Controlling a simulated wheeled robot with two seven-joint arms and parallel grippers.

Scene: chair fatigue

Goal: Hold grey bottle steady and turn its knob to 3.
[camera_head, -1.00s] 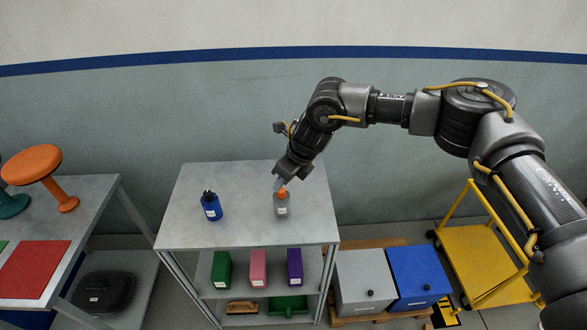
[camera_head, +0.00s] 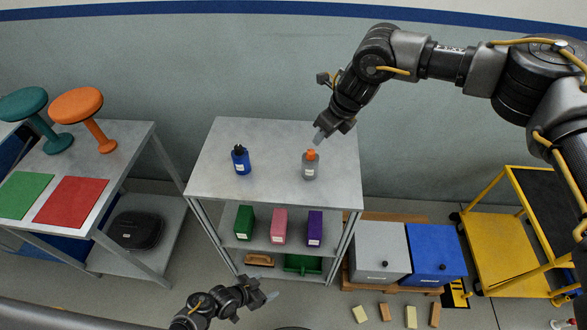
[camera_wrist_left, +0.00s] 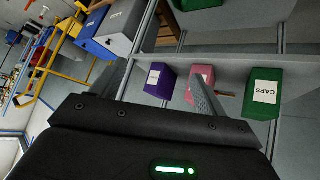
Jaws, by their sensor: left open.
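The grey bottle (camera_head: 309,171) stands upright on the grey table top, with an orange knob (camera_head: 311,155) on it. The knob's marking is too small to read. My right gripper (camera_head: 318,138) is just above and behind the knob, apart from it; its fingers are too small to tell open or shut. My left gripper (camera_head: 270,297) is low in front of the table, far from the bottle. It is open and empty in the left wrist view (camera_wrist_left: 158,88), where the bottle does not show.
A blue bottle (camera_head: 241,161) stands left on the same table top (camera_head: 275,140). Green (camera_head: 244,222), pink (camera_head: 279,226) and purple (camera_head: 314,228) boxes sit on the shelf below. Grey (camera_head: 379,253) and blue (camera_head: 432,254) bins stand at right. The table top between the bottles is clear.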

